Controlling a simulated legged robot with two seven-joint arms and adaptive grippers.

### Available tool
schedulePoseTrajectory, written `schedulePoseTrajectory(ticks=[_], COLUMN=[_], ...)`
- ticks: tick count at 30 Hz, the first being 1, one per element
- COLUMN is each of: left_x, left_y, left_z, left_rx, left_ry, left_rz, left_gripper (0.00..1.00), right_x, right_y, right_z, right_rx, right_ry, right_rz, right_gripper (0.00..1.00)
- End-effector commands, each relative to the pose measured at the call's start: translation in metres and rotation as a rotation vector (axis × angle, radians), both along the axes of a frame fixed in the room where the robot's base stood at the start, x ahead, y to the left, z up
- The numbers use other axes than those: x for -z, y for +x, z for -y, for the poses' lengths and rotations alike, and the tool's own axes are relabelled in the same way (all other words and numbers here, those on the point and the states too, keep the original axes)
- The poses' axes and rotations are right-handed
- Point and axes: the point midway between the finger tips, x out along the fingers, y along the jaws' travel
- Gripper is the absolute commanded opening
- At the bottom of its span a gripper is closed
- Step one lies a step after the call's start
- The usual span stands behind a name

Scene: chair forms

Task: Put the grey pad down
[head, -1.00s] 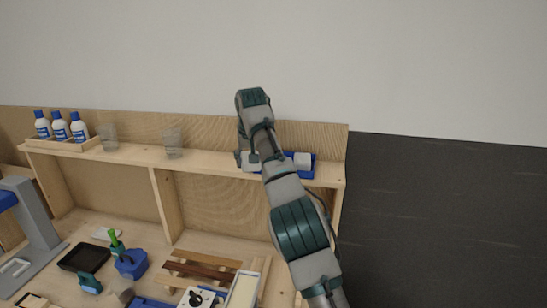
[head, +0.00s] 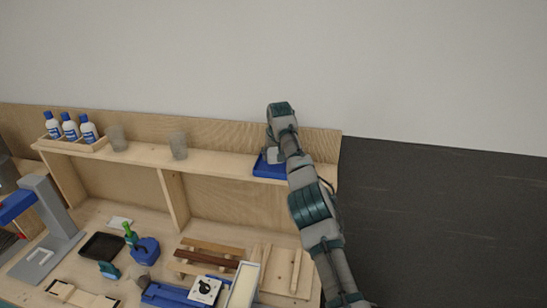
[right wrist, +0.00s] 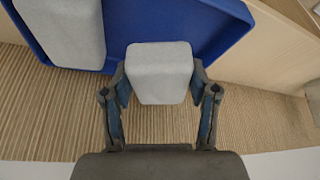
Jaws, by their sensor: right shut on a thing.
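A grey pad (right wrist: 160,75), a rounded light block, is between the fingers of my right gripper (right wrist: 160,88) in the right wrist view. The gripper is shut on it. The pad overlaps the edge of a blue tray (right wrist: 205,28); I cannot tell whether it touches the tray. A second grey pad (right wrist: 65,32) lies in the tray, to the left of the held one. In the head view my right gripper (head: 271,153) is at the blue tray (head: 265,170) on the upper shelf, and my arm hides part of the tray. My left gripper is not in view.
The wooden shelf (head: 220,168) also holds two clear cups (head: 178,146) and a rack of white bottles (head: 70,127). Its back board (head: 225,138) rises behind. Below are a dark tray (head: 102,246), blue tools and wooden slats (head: 208,258). Bare shelf lies left of the blue tray.

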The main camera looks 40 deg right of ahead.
Motion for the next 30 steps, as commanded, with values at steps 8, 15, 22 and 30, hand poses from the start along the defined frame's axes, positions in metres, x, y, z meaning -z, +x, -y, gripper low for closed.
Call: schedulePoseTrajectory(ticks=[8,15,22,30], left_x=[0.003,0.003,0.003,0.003], left_y=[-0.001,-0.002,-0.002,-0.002], left_z=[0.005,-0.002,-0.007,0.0], left_rx=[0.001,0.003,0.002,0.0], left_ry=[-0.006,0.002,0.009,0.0], left_rz=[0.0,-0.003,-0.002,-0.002], left_gripper=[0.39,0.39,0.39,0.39], right_x=[0.029,0.036,0.036,0.034], right_y=[0.001,0.001,0.0,0.0], right_z=[-0.01,-0.009,-0.004,-0.005], right_rx=[-0.004,-0.006,-0.005,-0.005], right_ry=[-0.007,-0.001,0.001,0.0], right_rz=[-0.015,-0.014,-0.011,-0.008], right_gripper=[0.05,0.03,0.84,0.84])
